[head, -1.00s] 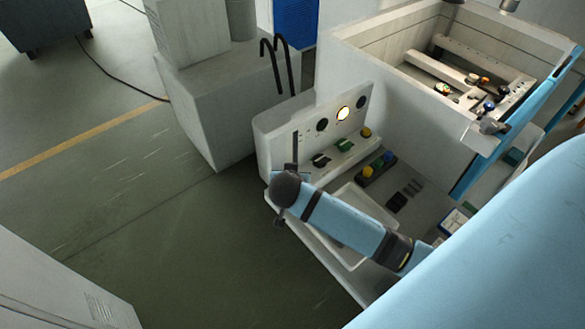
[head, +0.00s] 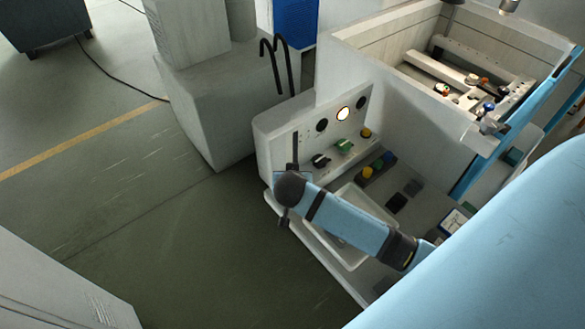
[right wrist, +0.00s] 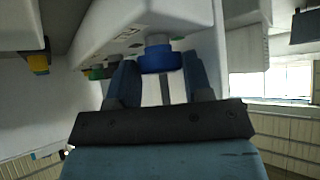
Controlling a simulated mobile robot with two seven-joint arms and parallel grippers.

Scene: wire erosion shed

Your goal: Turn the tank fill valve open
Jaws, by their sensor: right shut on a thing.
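In the right wrist view a round blue knob (right wrist: 160,60) on a grey stem stands out from a white panel. My right gripper (right wrist: 160,72) has its two fingers on either side of this knob and is shut on it. In the head view my blue arm covers the near left end of the white control panel (head: 280,125), and the right gripper and the held knob are hidden there. My left gripper is in neither view.
A white tray (head: 352,262) lies under my arm. The open machine tank (head: 340,45) stands behind. Open floor (head: 150,220) lies left.

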